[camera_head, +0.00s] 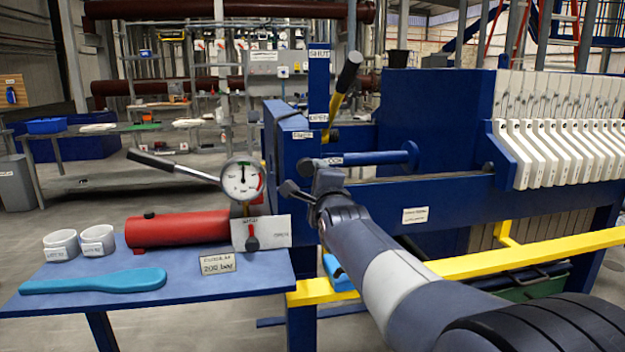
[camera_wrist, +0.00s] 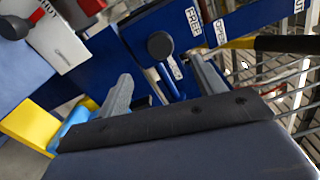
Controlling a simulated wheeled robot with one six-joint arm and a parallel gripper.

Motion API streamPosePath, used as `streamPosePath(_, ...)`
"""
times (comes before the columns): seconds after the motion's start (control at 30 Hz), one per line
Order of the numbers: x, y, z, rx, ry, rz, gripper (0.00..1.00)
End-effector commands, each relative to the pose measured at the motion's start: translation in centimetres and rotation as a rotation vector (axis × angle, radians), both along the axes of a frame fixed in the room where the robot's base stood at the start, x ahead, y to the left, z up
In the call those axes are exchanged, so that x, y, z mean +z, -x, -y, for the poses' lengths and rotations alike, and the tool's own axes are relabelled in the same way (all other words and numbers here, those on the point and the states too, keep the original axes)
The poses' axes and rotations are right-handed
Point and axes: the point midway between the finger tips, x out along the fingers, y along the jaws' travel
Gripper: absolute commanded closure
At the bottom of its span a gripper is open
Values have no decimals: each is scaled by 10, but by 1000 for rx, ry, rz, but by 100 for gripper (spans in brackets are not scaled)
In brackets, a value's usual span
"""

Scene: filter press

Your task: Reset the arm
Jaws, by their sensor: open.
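My gripper (camera_head: 298,178) is at the end of my grey and white arm, which reaches up from the lower right in the head view. In the wrist view my gripper (camera_wrist: 162,80) has its two grey fingers spread apart with nothing between them. The gripper is in front of the blue press frame (camera_head: 292,150), just below a blue horizontal bar (camera_head: 385,158). A dark round knob (camera_wrist: 160,45) on a blue arm shows beyond the fingers in the wrist view. I cannot tell whether the gripper touches the frame.
A blue table (camera_head: 215,282) at left holds a red pump (camera_head: 178,231) with a gauge (camera_head: 242,180), white cups (camera_head: 62,245) and a light-blue tool (camera_head: 92,282). White plates (camera_head: 560,152) hang at right.

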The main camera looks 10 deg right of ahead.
Motion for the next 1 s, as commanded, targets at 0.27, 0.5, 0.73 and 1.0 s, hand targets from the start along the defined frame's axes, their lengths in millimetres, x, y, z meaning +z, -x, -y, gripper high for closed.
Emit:
streamPosePath(0.27, 0, 9, 0, 0, 0, 0, 35)
streamPosePath(0.5, 0, 9, 0, 0, 0, -1, 35)
streamPosePath(0.73, -1, -7, 0, 0, 0, -2, 35)
streamPosePath(1.0, 0, -47, 0, 0, 0, -1, 35)
